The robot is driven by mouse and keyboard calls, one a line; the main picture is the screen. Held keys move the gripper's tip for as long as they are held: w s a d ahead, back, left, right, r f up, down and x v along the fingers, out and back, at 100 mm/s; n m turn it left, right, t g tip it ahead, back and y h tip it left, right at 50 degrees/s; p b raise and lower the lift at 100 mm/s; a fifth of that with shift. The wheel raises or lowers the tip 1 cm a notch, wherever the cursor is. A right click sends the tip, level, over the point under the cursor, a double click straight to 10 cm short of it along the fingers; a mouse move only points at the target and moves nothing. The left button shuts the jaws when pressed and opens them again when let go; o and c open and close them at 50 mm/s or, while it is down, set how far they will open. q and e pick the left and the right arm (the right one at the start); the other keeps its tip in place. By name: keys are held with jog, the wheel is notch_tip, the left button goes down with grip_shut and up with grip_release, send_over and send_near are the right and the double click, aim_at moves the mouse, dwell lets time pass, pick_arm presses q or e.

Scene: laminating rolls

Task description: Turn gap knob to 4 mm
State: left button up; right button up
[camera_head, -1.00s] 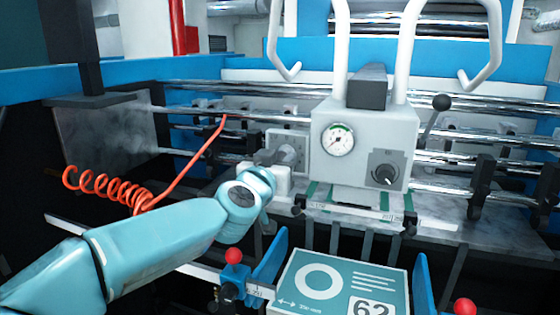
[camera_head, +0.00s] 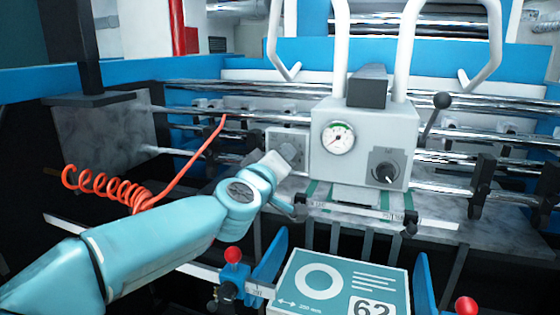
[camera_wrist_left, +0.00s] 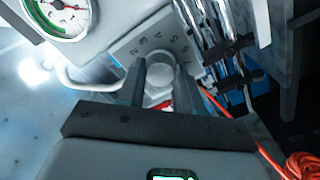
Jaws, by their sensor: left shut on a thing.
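The gap knob (camera_wrist_left: 158,74) is a pale round knob on a grey plate (camera_wrist_left: 133,40) with numbers around it. The plate (camera_head: 273,137) also shows in the head view, left of the white control box, where my gripper hides most of the knob. My left gripper (camera_wrist_left: 159,84) is shut on the knob, with one dark finger on each side of it. In the head view my left gripper (camera_head: 287,153) reaches the plate from the lower left, tilted. I cannot read which number the knob points to. My right gripper is not in view.
The white box (camera_head: 365,140) with a round gauge (camera_head: 338,138) and a black selector knob (camera_head: 385,173) stands right of my gripper. A coiled orange hose (camera_head: 110,188) hangs at left. Steel rollers run behind. A teal printed panel (camera_head: 335,285) is in front.

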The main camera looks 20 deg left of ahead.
pick_arm(q)
jog(key=shift+n+b, duration=0.7)
jog(key=shift+n, duration=3.4)
jog(key=o, duration=1)
jog(key=shift+w+d, duration=0.1)
jog(key=shift+o, duration=0.2)
jog(key=s, duration=1.6)
jog(key=shift+s+a+b, duration=0.2)
jog(key=shift+a+b, duration=0.1)
jog(key=shift+b, duration=0.15)
